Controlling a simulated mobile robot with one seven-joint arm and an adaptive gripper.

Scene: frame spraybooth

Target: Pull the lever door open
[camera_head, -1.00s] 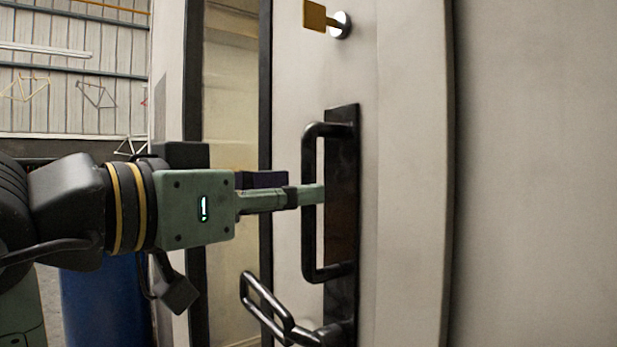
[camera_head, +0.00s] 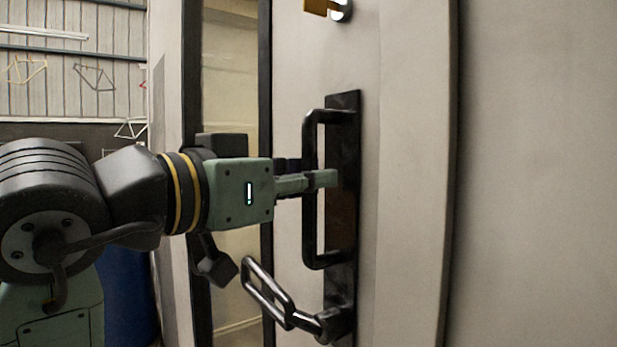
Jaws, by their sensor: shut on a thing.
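The pale door (camera_head: 410,190) fills the middle of the head view. A tall black plate (camera_head: 345,130) on it carries an upright black pull handle (camera_head: 309,225). Below it, a black looped lever (camera_head: 268,295) sticks out to the left and slants down toward its pivot. My gripper (camera_head: 322,179) reaches in from the left at the middle of the pull handle and is shut on its upright bar. Its fingers partly cover the bar. It is apart from the lever, which sits lower. I cannot tell whether the door stands ajar.
A yellow-brown knob or key piece (camera_head: 318,6) sits on a round fitting above the plate. A dark upright frame (camera_head: 265,60) and a tan interior or pane lie left of the door. A blue drum (camera_head: 125,295) stands behind my arm. Bicycle frames hang on the far wall.

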